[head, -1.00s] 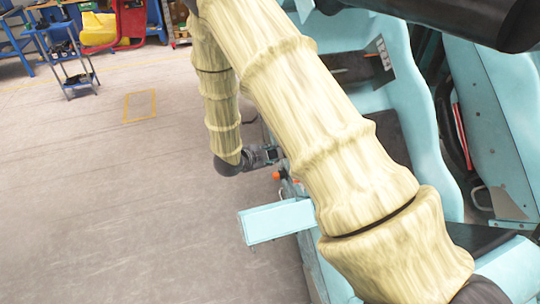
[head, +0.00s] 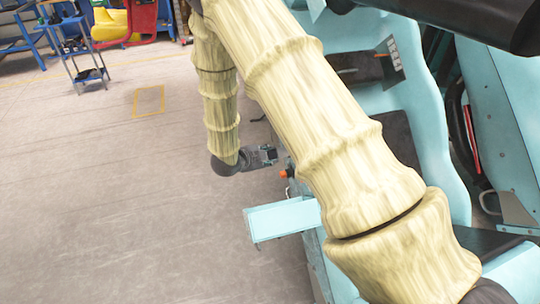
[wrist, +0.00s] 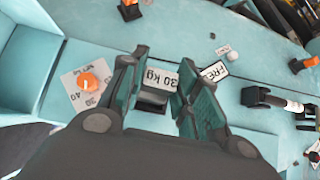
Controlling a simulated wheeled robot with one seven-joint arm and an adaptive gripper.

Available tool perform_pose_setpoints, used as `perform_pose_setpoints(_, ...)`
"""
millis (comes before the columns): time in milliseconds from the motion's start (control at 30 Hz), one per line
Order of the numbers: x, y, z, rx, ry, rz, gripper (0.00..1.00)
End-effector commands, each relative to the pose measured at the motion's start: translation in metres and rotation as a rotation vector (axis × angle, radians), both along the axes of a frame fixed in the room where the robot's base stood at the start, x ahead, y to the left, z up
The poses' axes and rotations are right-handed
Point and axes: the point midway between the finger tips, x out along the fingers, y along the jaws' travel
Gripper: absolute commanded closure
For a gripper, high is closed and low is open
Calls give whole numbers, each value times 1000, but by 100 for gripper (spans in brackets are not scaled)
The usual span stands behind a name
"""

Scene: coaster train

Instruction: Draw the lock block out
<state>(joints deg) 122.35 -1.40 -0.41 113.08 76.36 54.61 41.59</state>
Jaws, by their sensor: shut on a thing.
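My gripper (wrist: 160,84) shows in the wrist view with its two green-lined fingers on either side of a small black block (wrist: 152,101), which I take as the lock block. The fingers are shut on it; the contact is partly hidden by the fingers and palm. A white "30 kg" label (wrist: 160,77) lies just beyond it on a teal panel (wrist: 95,52). In the head view my gripper (head: 270,154) is small, beside the left side of the teal coaster car (head: 428,130). The block cannot be made out there.
An orange knob (wrist: 90,82) sits on a numbered plate left of the fingers. A partly hidden label reading "FRE" (wrist: 214,72) and a black handle (wrist: 257,97) are to the right. A teal ledge (head: 282,218) juts from the car.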

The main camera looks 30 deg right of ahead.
Motion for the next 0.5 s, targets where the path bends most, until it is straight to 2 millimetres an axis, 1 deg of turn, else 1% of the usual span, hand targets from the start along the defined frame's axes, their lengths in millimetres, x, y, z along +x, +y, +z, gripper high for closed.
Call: perform_pose_setpoints(500,4,15,0,0,1,1,97)
